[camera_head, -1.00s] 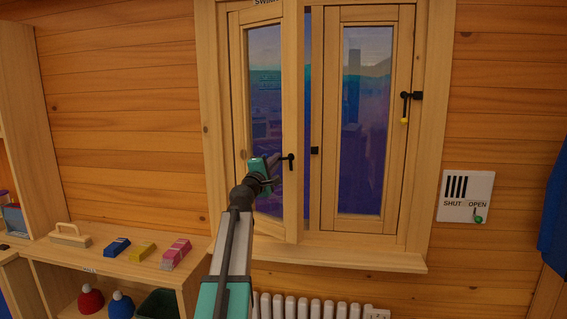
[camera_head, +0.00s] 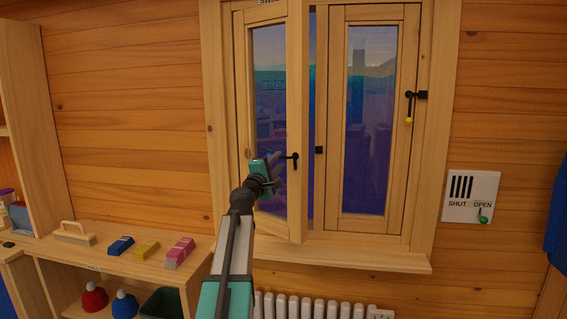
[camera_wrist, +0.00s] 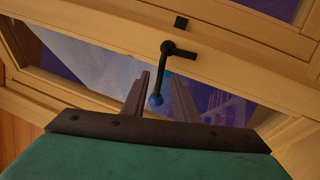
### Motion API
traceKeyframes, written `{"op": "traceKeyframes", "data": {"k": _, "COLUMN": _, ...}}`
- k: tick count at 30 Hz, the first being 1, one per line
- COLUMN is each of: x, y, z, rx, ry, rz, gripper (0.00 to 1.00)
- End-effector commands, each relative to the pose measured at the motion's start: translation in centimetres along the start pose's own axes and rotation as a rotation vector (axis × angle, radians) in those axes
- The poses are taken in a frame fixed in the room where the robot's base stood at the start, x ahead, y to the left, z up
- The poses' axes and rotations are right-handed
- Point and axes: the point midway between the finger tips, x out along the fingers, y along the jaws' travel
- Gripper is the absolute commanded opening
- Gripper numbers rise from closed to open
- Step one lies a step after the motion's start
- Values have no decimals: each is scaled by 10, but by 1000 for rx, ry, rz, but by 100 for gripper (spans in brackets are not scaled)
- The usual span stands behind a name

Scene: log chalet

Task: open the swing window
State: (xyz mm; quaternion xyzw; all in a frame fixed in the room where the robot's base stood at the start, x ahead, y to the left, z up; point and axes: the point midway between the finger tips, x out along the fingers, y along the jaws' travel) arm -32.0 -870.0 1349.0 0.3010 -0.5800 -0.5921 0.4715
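The swing window has two wooden sashes with glass. Its left sash (camera_head: 297,85) stands ajar, its free edge swung into the room, with a gap beside the right sash (camera_head: 335,130). A black handle (camera_head: 291,160) sits on the left sash's free edge. In the wrist view the handle (camera_wrist: 168,72) has a bent lever ending in a blue knob (camera_wrist: 155,101). My gripper (camera_head: 274,168) is at the left sash, just left of the handle. In the wrist view my gripper's fingers (camera_wrist: 163,98) are apart, with the knob between them, nearer the left finger. Contact cannot be told.
A second black handle with a yellow tip (camera_head: 409,108) is on the right sash. A panel marked SHUT and OPEN (camera_head: 471,196) is on the right wall. A shelf (camera_head: 110,262) with a brush and blocks stands at lower left. A radiator (camera_head: 310,307) is below the sill (camera_head: 350,256).

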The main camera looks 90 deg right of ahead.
Motion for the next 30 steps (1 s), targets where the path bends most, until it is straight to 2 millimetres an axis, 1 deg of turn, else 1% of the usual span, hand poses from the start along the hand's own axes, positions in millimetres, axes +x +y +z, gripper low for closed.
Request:
{"op": "traceKeyframes", "data": {"k": 1, "x": -8, "y": -2, "z": 0, "rx": 0, "ry": 1, "rz": 1, "gripper": 27}}
{"op": "traceKeyframes", "data": {"k": 3, "x": -15, "y": -1, "z": 0, "rx": 1, "ry": 1, "rz": 1, "gripper": 27}}
{"op": "traceKeyframes", "data": {"k": 24, "x": -91, "y": 0, "z": 2, "rx": 4, "ry": 3, "rz": 2, "gripper": 27}}
{"op": "traceKeyframes", "data": {"k": 30, "x": -109, "y": 0, "z": 2, "rx": 2, "ry": 3, "rz": 2, "gripper": 27}}
